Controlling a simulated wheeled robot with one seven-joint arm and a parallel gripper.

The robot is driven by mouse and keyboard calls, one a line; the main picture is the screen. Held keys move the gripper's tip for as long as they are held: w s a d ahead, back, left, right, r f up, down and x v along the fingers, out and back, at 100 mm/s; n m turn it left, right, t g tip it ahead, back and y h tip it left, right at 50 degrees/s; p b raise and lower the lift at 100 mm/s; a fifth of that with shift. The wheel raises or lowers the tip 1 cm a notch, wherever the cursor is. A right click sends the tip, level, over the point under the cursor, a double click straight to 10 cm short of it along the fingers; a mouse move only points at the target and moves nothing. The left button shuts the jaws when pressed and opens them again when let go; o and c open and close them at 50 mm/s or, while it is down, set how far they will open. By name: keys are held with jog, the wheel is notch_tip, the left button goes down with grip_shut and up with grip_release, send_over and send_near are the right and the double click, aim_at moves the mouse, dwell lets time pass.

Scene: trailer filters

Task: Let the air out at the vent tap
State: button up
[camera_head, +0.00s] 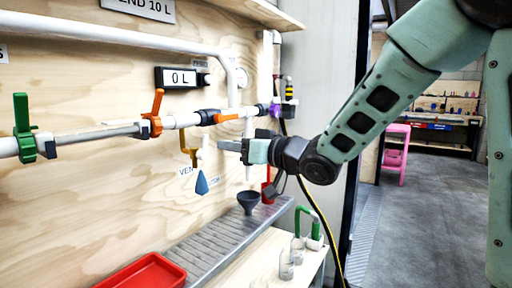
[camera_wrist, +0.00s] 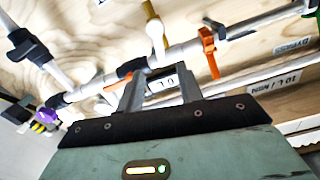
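The vent tap with its yellow handle (camera_head: 190,153) sits below the white pipe (camera_head: 180,121) on the plywood wall, above a partly hidden label starting "VEN" (camera_head: 186,171). A blue pointed tag (camera_head: 202,184) hangs just below it. In the wrist view a yellow handle (camera_wrist: 149,9) with a white end shows at the top, beyond the fingers. My gripper (camera_head: 226,146) is just right of the tap, reaching left, apart from the yellow handle as far as I can see. In the wrist view my gripper (camera_wrist: 160,74) is open, with nothing between its fingers.
An orange upright handle (camera_head: 154,112), an orange lever (camera_head: 228,118) and a green handle (camera_head: 23,127) are on the pipe. A display (camera_head: 181,78) reads 0 L. Below are a dark funnel (camera_head: 248,202), a red tray (camera_head: 148,272) and glass jars (camera_head: 287,263) on the bench.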

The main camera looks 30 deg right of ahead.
jog(key=v, duration=0.6)
dwell(0.4)
jog(key=s+a+f+g+h, duration=0.3)
jog(key=a+f, duration=0.1)
jog(key=f, duration=0.3)
jog(key=s+a+f+g+h, duration=0.2)
jog(key=s+a+f+g, duration=0.15)
jog(key=a+f, duration=0.2)
jog(key=s+a+f+n+g+h, duration=0.2)
jog(key=s+f+g, duration=0.25)
jog(key=s, duration=0.65)
jog(key=s+a+f+n+g+h, duration=0.1)
jog(key=s+f+n+g, duration=0.3)
jog(key=s, duration=0.6)
notch_tip(320, 180, up, 20)
jog(key=m+p, duration=0.2)
jog(key=p, duration=1.7)
jog(key=shift+g, duration=0.3)
jog(key=shift+w+f, duration=0.1)
jog(key=shift+f, duration=0.05)
